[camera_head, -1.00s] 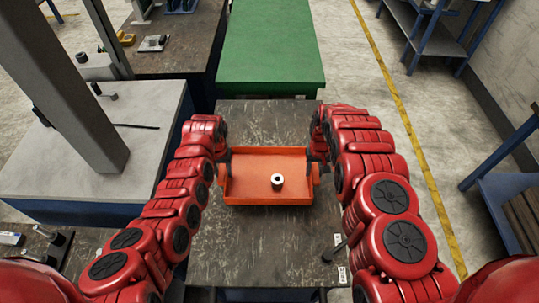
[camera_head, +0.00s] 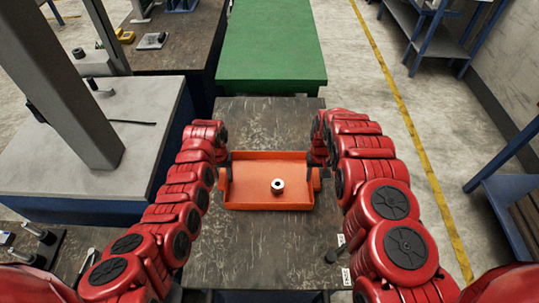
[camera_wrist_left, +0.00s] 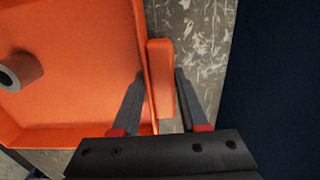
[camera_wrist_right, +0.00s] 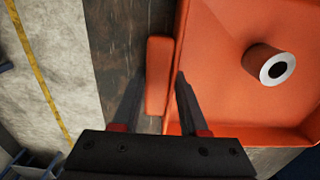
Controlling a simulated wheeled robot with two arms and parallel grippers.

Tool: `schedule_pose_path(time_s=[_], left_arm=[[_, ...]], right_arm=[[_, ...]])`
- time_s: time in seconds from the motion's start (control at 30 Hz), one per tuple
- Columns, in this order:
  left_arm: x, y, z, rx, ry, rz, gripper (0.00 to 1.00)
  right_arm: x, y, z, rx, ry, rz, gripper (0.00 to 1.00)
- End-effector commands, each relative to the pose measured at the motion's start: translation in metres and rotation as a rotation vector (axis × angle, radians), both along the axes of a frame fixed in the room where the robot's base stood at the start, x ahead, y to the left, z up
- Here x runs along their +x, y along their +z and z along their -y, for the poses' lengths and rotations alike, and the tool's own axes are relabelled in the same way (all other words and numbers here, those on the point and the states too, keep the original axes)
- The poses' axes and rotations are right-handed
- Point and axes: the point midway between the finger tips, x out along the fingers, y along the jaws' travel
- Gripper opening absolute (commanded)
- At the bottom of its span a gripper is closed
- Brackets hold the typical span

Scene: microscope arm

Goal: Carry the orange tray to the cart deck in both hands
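The orange tray (camera_head: 252,204) is level over the dark worktop (camera_head: 265,245), between my two arms. I cannot tell whether its underside touches the worktop. Thin gaps seem to show beside both handles.
A green-topped table (camera_head: 270,45) stands beyond the worktop. A grey bench (camera_head: 60,170) with a post stands at the left. Bare floor with a yellow line (camera_head: 400,120) runs along the right, with blue shelving (camera_head: 510,190) beyond.

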Motion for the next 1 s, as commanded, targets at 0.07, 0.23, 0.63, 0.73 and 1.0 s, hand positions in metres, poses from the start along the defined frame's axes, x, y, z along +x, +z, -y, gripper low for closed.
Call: schedule_pose_path(time_s=[0.07,0.23,0.63,0.73,1.0], left_arm=[[0.000,0.001,-0.001,0.002,0.001,-0.001,0.57],[0.000,0.001,-0.001,0.001,0.001,-0.001,0.72],[0.002,0.014,0.000,0.001,0.001,0.006,0.72],[0.002,0.027,0.000,0.000,0.001,0.005,0.72],[0.002,0.089,0.000,0.000,0.002,0.007,0.72]], right_arm=[[0.000,0.001,0.001,-0.001,-0.001,0.000,0.57],[0.000,0.001,0.000,0.000,-0.001,-0.001,0.72],[-0.001,0.001,0.000,0.000,0.000,-0.001,0.72],[-0.001,0.001,0.000,0.000,0.000,-0.001,0.72],[-0.001,0.001,0.000,0.000,0.000,-0.001,0.72]])
